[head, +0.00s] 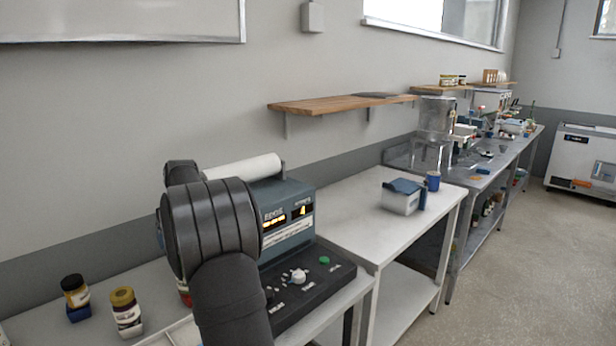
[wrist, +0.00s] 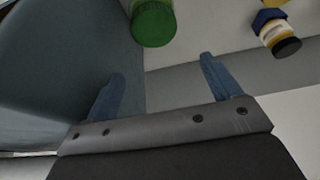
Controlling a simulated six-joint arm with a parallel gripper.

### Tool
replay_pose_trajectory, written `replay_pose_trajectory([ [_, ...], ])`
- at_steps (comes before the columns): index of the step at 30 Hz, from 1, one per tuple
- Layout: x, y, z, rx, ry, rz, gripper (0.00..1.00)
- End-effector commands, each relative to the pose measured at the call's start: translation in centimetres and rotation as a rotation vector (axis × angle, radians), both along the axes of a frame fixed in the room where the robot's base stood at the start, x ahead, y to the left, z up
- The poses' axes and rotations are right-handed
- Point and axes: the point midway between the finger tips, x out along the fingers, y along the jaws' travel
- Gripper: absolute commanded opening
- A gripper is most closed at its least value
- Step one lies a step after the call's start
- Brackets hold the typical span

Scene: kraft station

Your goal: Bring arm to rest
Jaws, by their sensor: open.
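My arm (head: 225,240) rises at the front of the head view, bent in front of a grey-blue machine with a lit display. My gripper (wrist: 162,67) shows in the wrist view with its two blue fingers spread apart and nothing between them. Its fingers are hidden in the head view. Just beyond the fingertips in the wrist view is a green round lid or container (wrist: 152,22). A jar with a dark lid and a blue part (wrist: 277,30) is at the upper right there.
The machine (head: 290,225) stands close beside my arm, with a dark control panel in front. A dark-lidded jar (head: 75,291) and a yellow-lidded jar (head: 125,311) stand at left. A white box with a blue lid (head: 402,198) sits on the white table (head: 345,215). A wooden shelf (head: 335,104) is above.

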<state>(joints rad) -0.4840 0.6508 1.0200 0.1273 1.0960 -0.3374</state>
Motion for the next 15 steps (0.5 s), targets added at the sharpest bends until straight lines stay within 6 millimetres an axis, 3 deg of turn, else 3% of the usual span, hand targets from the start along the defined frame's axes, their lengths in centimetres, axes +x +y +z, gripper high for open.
replay_pose_trajectory([
  [9,0.0,0.0,6.6,0.0,-0.002,0.001,0.83],
  [15,-1.6,4.0,5.0,-0.002,0.003,0.084,0.83],
])
